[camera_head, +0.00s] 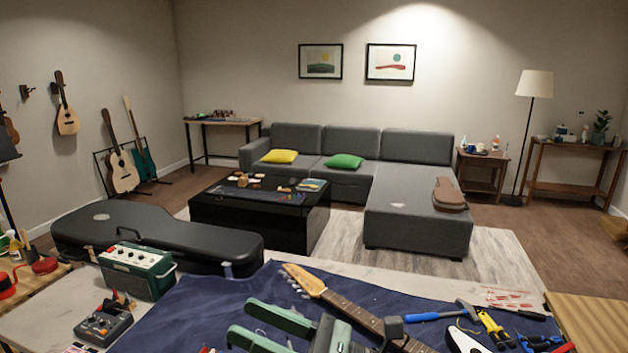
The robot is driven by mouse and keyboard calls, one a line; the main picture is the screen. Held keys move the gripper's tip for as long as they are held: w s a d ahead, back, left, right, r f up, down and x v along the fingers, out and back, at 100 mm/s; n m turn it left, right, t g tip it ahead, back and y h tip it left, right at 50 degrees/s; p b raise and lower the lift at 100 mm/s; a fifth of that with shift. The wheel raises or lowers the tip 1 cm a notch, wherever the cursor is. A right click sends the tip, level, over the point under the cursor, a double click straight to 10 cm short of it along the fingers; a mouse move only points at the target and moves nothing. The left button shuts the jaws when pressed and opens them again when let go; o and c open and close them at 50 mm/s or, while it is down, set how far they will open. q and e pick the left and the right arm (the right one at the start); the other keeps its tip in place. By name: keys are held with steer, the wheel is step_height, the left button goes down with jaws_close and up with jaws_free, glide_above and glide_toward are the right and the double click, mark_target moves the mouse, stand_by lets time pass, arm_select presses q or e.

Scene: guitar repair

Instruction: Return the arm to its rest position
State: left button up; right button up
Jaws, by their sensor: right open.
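My right gripper (240,319) shows at the bottom centre, with green fingers spread apart and pointing left. It is open, and I see nothing between the fingers. It is over the dark blue cloth (215,297) on the workbench. An electric guitar (345,303) lies on the cloth with its headstock toward the back. Its neck runs to the lower right, just behind and beside the gripper, and part of it is hidden by my arm. I cannot tell whether they touch. My left gripper is not in view.
A hammer (428,316), pliers and other tools lie right of the guitar neck. A green amplifier (136,270), a pedal (104,325) and a black guitar case (155,233) are at the left. Beyond the bench stand a black coffee table (262,220) and a grey sofa (418,212).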

steer(key=w+d+f+m+t+h, duration=0.1)
steer(key=w+d+m+t+h, duration=0.3)
steer(key=d+m+t+h, duration=0.55)
steer(key=w+d+m+t+h, duration=0.2)
steer(key=w+d+m+t, duration=0.3)
steer(key=m, duration=1)
steer(key=s+d+f+m+g+h, duration=0.3)
steer(key=d+f+m+h, duration=0.25)
steer(key=f+m, duration=0.35)
steer(key=s+d+f+m+g+h, duration=0.3)
steer(key=d+f+m+h, duration=0.2)
steer(key=d+f+m, duration=0.45)
steer(key=s+a+f+m+g+y, duration=0.1)
steer(key=s+f+m+g, duration=0.3)
steer(key=s+f, duration=0.55)
steer(key=s+f+m+g, duration=0.1)
steer(key=s+f+g, duration=0.5)
steer(key=s, duration=0.6)
step_height(320, 180, down, 31)
steer(key=s+g+b, duration=0.1)
steer(key=b, duration=0.4)
steer(key=s+d+f+g+b, duration=0.1)
steer(key=s+f+b, duration=0.3)
steer(key=s+f, duration=1.3)
step_height(320, 180, down, 4)
steer(key=shift+d+f+b, duration=0.1)
steer(key=shift+d+b, duration=0.3)
steer(key=shift+d, duration=0.45)
